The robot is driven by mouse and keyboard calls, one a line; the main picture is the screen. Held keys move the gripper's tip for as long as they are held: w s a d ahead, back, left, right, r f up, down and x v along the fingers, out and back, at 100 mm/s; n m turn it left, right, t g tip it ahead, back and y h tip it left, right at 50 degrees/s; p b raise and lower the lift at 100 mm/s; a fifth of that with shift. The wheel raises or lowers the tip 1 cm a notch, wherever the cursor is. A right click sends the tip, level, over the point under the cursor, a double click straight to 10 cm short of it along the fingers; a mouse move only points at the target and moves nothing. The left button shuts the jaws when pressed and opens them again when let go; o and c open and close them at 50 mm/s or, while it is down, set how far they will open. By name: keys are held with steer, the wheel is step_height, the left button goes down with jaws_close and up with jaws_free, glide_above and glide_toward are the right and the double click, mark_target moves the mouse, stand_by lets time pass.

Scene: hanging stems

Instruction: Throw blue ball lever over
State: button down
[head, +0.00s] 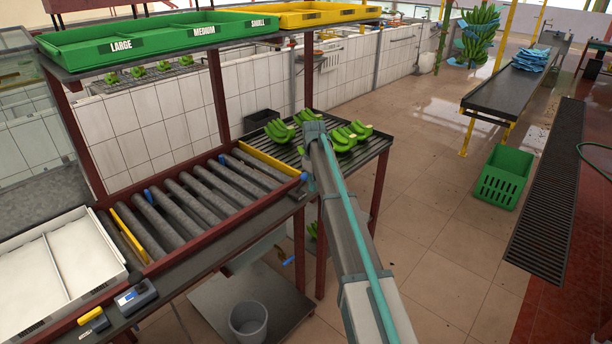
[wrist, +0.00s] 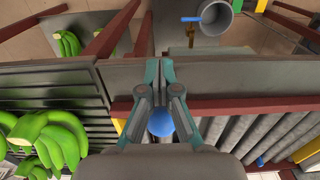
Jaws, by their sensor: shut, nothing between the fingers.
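The blue ball (wrist: 162,122) of the lever shows in the wrist view, framed between the linkages of my gripper (wrist: 159,66), below the closed fingertips in the picture. The fingers are together with nothing held between them. In the head view the blue ball (head: 304,177) sits at the right front corner of the roller conveyor (head: 180,205), right beside my gripper. A yellow bar (head: 266,162) crosses the rollers' right end near it. The lever's stem is hidden, and I cannot tell whether my gripper touches the ball.
Green banana bunches (head: 347,136) lie on the dark rack (head: 365,158) behind my arm; they are close at left in the wrist view (wrist: 52,145). A blue-handled valve (wrist: 190,19) and grey bucket (head: 248,322) are lower down.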

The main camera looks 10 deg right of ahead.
mark_target(307, 176)
steer(key=shift+w+a+r, duration=0.1)
steer(key=shift+w+a, duration=0.85)
steer(key=shift+w, duration=0.25)
steer(key=shift+w+a+p, duration=0.15)
steer(key=shift+w+a, duration=0.85)
steer(key=shift+w, duration=0.15)
steer(key=shift+w+a+p, duration=0.15)
steer(key=shift+w+a, duration=0.8)
steer(key=shift+w, duration=0.2)
steer(key=shift+s+d, duration=0.1)
steer(key=shift+s, duration=0.05)
steer(key=shift+s+d, duration=0.2)
steer(key=shift+s, duration=0.1)
steer(key=shift+s+d, duration=0.1)
steer(key=shift+d, duration=0.05)
step_height(307, 176, up, 10)
steer(key=p, duration=0.4)
